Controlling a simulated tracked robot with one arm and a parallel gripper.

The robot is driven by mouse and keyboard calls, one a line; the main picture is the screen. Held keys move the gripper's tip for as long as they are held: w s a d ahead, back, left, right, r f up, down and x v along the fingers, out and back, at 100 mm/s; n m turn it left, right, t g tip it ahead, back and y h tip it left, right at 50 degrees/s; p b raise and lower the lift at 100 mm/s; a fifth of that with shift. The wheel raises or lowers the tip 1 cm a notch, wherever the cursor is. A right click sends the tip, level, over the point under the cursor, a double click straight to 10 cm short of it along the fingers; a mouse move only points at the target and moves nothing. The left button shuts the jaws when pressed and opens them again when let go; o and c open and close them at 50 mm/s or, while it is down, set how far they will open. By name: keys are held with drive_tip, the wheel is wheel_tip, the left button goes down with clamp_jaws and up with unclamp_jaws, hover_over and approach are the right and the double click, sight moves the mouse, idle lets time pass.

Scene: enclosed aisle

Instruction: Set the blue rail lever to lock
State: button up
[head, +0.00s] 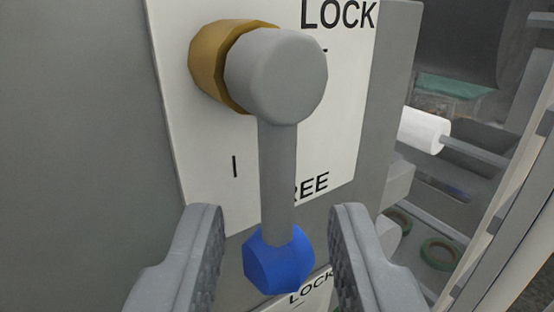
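The rail lever (278,175) is a grey arm with a blue knob (279,262) at its lower end. It hangs down from a grey round hub (285,75) on a brass-coloured collar (215,62). Behind it is a white label plate (335,110) with "LOCK" at the top right and a partly hidden word ending in "REE" near the lever's lower part. My gripper (279,245) is open, with one finger on each side of the blue knob. Gaps show between the fingers and the knob, so it is not gripped.
A second white label (312,292) reading "LOCK" shows below the knob. A grey panel (80,130) fills the left. At the right are a white roll (424,130) on a rod, green rings (440,253) and slanted rails (515,190).

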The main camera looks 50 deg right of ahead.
drive_tip(key=shift+x, duration=0.8)
drive_tip(key=shift+c, duration=0.3)
clamp_jaws()
